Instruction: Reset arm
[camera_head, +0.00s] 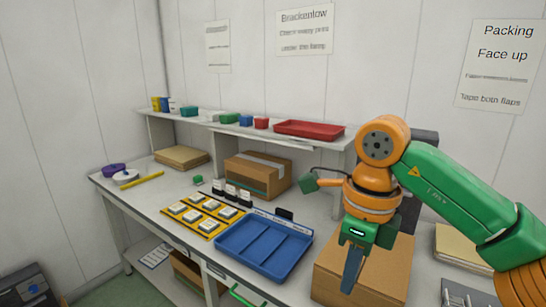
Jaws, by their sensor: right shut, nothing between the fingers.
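My right gripper (352,268) points down in front of a cardboard box (388,268) at the right of the bench. Its fingers are together with nothing between them. The gripper hides part of the box. The right arm, green and orange, comes in from the right edge. My left gripper is not in view. Several small dark bottles with white labels (231,191) stand in a row behind a yellow tray (203,230) that holds several white-topped pieces. A blue compartment tray (240,258) lies right of it and looks empty.
A shelf (222,127) along the wall carries a red tray (309,129) and small coloured items. A taped carton (258,174) stands under it. Tape rolls (126,176) and a flat brown parcel (181,157) lie at the left. Bare bench (158,196) shows at left.

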